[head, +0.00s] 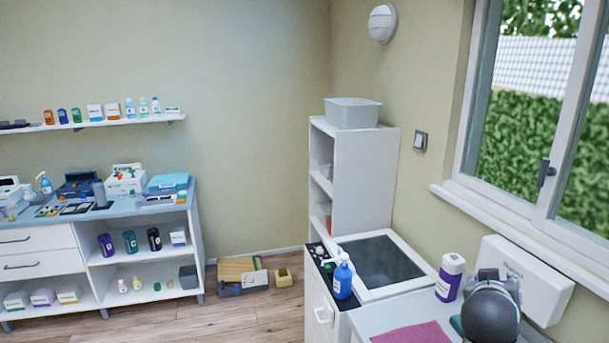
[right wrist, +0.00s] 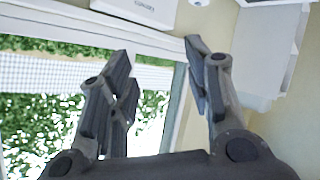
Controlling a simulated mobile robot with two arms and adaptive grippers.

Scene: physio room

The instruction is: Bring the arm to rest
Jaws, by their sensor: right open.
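My right arm (head: 490,312) shows at the lower right of the head view, above the counter by the window. It hides part of the white panel and the counter behind it. In the right wrist view my right gripper (right wrist: 158,62) has its two dark fingers spread wide apart, with nothing between them. Behind the fingers are the window and its frame, seen tilted. My left gripper is not in view.
Near my right arm stand a purple-and-white container (head: 449,278), a blue soap bottle (head: 343,281) and a magenta cloth (head: 418,334). The window sill (head: 520,232) runs along the right. Open floor (head: 225,318) lies at the left.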

